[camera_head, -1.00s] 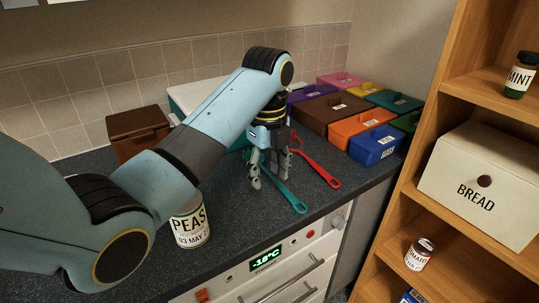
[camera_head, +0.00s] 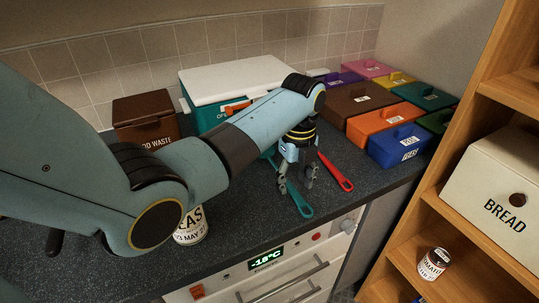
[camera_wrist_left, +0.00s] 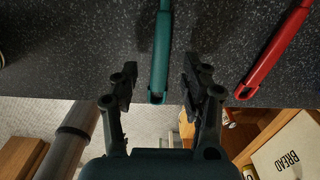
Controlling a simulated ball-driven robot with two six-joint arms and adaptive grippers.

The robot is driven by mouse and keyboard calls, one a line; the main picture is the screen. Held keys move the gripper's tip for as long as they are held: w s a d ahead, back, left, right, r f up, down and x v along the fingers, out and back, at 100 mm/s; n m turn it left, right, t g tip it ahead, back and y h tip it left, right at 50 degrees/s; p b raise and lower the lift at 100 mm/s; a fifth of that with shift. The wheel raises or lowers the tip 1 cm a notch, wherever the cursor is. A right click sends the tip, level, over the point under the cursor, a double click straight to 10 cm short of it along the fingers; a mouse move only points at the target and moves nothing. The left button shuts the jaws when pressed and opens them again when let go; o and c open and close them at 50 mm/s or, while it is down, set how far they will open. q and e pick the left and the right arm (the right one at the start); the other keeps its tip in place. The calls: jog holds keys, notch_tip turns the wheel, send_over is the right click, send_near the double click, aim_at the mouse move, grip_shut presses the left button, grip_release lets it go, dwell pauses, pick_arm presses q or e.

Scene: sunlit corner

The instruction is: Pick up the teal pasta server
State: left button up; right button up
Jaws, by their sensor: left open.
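The teal pasta server lies on the dark speckled counter, its handle (camera_head: 300,203) pointing toward the front edge in the head view. Its head is hidden behind my left arm and gripper. My left gripper (camera_head: 297,190) is open just above the handle. In the left wrist view the teal handle (camera_wrist_left: 161,55) runs between the two open fingers (camera_wrist_left: 158,88), with its end near the counter edge. I cannot tell whether the fingers touch it. My right gripper is not in view.
A red utensil (camera_head: 336,173) lies just right of the teal handle. Colored labeled boxes (camera_head: 397,145) stand at the back right. A peas can (camera_head: 190,228) stands partly behind my left arm. A brown food waste bin (camera_head: 146,119) and a white-lidded teal box (camera_head: 247,78) stand behind.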

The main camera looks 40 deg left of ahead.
pick_arm(q)
jog(key=shift+f, duration=1.15)
jog(key=shift+c, duration=1.2)
grip_shut()
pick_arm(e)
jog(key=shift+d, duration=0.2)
pick_arm(q)
jog(key=shift+r, duration=0.15)
